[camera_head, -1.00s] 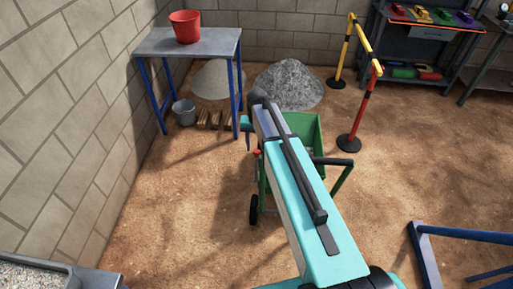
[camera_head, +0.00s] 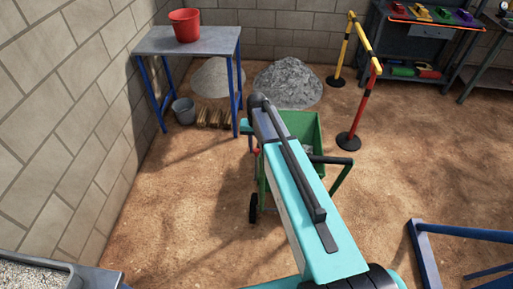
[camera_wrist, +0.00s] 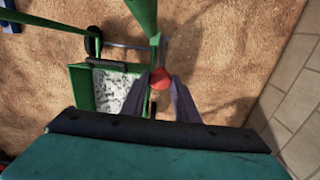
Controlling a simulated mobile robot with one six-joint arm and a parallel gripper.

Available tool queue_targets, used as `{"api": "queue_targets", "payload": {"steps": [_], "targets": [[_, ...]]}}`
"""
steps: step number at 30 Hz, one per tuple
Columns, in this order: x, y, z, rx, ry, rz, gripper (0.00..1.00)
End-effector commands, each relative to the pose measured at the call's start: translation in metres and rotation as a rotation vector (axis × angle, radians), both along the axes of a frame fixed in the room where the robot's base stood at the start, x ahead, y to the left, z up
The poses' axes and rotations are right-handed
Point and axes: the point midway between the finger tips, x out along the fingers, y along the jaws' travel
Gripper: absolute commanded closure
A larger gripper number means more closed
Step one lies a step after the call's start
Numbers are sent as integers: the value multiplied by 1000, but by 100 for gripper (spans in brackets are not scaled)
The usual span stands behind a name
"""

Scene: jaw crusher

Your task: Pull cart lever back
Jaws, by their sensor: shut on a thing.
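The green cart (camera_head: 304,126) stands on the dirt floor, partly hidden behind my arm in the head view. Its tray shows in the wrist view (camera_wrist: 80,82) with pale grey stones (camera_wrist: 118,92) in it. The cart lever has a red knob (camera_wrist: 160,79), which shows beside the tray in the wrist view. My gripper (camera_wrist: 165,84) has its two dark fingers on either side of the knob and is shut on it. In the head view my arm hides most of the gripper and lever; only a bit of red (camera_head: 256,150) shows.
A blue-legged table (camera_head: 190,41) with a red bucket (camera_head: 185,25) stands back left, a grey bucket (camera_head: 184,110) below. Gravel piles (camera_head: 288,83) lie behind the cart. A red and yellow barrier (camera_head: 365,100) stands back right. The floor left and right of the cart is mostly clear.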

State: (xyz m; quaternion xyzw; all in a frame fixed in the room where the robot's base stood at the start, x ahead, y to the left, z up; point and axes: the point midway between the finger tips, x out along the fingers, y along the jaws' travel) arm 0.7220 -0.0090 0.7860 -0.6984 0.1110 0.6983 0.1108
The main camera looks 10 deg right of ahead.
Motion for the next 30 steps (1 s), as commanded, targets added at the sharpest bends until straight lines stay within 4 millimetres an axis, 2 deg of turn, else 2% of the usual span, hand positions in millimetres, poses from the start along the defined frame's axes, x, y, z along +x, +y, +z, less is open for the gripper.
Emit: {"api": "queue_targets", "payload": {"steps": [8,20,30], "targets": [[-4,2,0,-3,-14,2,100],[-19,7,2,-30,-92,1,100],[-40,14,6,-39,-123,1,100]]}}
